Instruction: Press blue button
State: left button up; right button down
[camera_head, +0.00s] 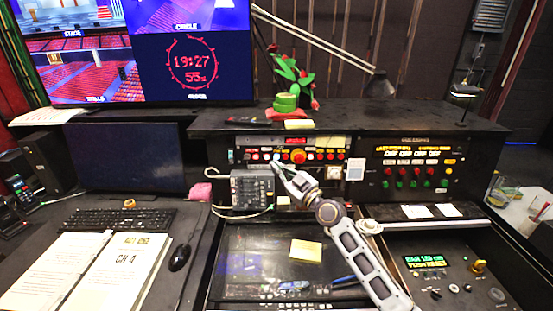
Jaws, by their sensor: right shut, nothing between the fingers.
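A black control panel (330,143) at the middle back carries a row of small lit buttons, mostly red and white, and a larger red-orange knob (298,156). I cannot clearly make out a blue button; the buttons are very small, and my gripper covers part of the panel. My right gripper (279,166) is shut and empty. Its tip is at the lower left part of this panel, just below the button row. I cannot tell whether it touches anything. My left gripper is not in view.
A grey keypad box (252,188) stands just left of my right gripper. A second panel (418,165) with red and green buttons is at the right. A cactus ornament (288,85) and a lamp (380,84) stand above. Keyboard (118,219), mouse (180,257) and open binder (95,272) fill the left.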

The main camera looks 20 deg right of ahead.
aim_at(278, 159)
jog(key=shift+w+d+f+b, duration=0.25)
jog(key=shift+w+d+b, duration=0.15)
jog(key=shift+w+b, duration=0.9)
jog(key=shift+w+d+f+b, duration=0.2)
jog(key=shift+w+d+b, duration=0.25)
jog(key=shift+w+b, duration=0.8)
jog(key=shift+w+d+f+b, duration=0.35)
jog(key=shift+w+b, duration=0.5)
jog(key=shift+w, duration=0.85)
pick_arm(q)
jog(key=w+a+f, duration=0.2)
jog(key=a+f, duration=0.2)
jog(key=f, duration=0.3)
pick_arm(e)
jog(key=shift+w+d+r, duration=0.1)
jog(key=shift+r, duration=0.05)
